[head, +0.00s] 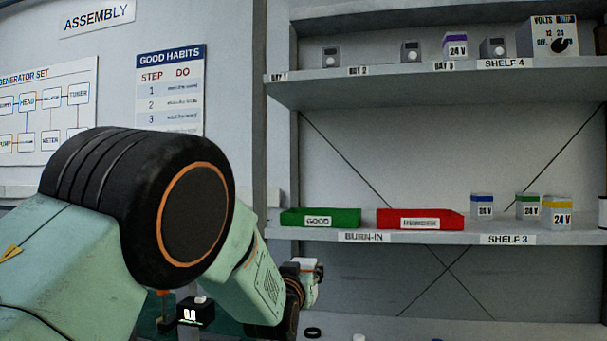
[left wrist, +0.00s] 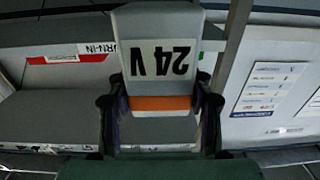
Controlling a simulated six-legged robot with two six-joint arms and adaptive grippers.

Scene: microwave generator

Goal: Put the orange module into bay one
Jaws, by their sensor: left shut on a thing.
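The orange module (left wrist: 158,22) is a pale block with an orange band and a 24 V label, upside down in the left wrist view. My left gripper (left wrist: 160,104) is shut on it, one finger on each side. In the head view my left gripper (head: 307,280) is below the burn-in shelf, partly hidden by my arm. The module is hard to make out there. The bay 1 label (head: 278,77) is at the left end of the upper shelf (head: 350,92), with no module seen above it. My right gripper is not in view.
A purple-topped module (head: 455,48) stands above the bay 3 label. Several small grey devices and a voltmeter box (head: 548,38) share that shelf. The lower shelf (head: 385,236) holds a green bin (head: 320,218), a red bin (head: 420,220) and blue, green and yellow modules.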

